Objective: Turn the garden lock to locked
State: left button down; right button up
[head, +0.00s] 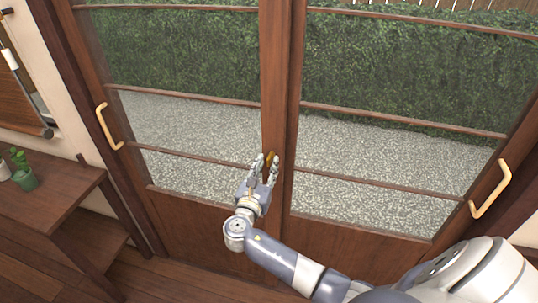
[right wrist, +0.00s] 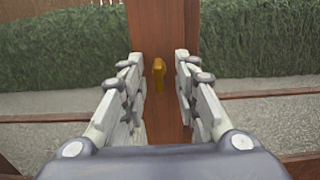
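The garden lock is a small gold piece (head: 271,161) on the wooden stile where the two glazed garden doors (head: 225,215) meet. In the right wrist view the lock (right wrist: 158,74) looks like an upright gold tab between my fingers. My right gripper (head: 266,162) is open, with one finger on each side of the lock. In the right wrist view the fingers of my right gripper (right wrist: 157,70) show gaps to the lock on both sides. I cannot tell the exact depth between fingertips and lock. My left gripper is not in view.
Pale pull handles are on the left door (head: 108,127) and the right door (head: 490,190). A wooden shelf (head: 60,190) with a small green potted plant (head: 24,178) stands at the left. Gravel and a hedge lie behind the glass.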

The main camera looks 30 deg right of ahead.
aim_at(268, 162)
jog(key=x, duration=0.2)
jog(key=shift+w+d, duration=0.15)
jog(key=shift+w, duration=0.2)
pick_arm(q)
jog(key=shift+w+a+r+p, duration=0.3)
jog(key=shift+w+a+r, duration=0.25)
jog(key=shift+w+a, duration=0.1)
pick_arm(e)
jog(key=shift+w+d, duration=0.35)
jog(key=shift+d, duration=0.25)
jog(key=shift+c, duration=0.5)
grip_shut()
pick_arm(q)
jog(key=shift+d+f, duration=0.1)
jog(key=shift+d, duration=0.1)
